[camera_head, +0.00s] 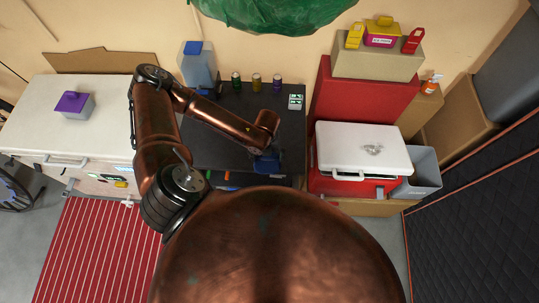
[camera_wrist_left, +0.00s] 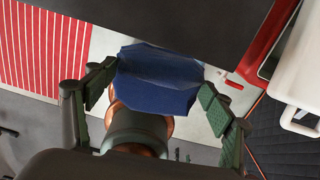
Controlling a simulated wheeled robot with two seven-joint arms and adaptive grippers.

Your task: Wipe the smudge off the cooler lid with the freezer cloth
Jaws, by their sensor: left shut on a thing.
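The red cooler (camera_head: 325,183) stands right of the dark table, and its white lid (camera_head: 335,145) is down. A grey smudge (camera_head: 372,150) marks the lid's top, right of its middle. My left gripper (camera_head: 265,162) is over the dark table's front right part, left of the cooler and apart from it. It is shut on a folded blue cloth (camera_wrist_left: 158,75), which spans between its two green fingers in the left wrist view. Part of the white lid (camera_wrist_left: 302,70) shows at that view's right edge. My right gripper is not in view.
A white chest (camera_head: 95,130) with a purple-topped box (camera_head: 74,104) stands at the left. Bottles and cans line the back of the dark table (camera_head: 225,150). A grey bin (camera_head: 424,170) stands right of the cooler, and a stacked box (camera_head: 375,62) rises behind it.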

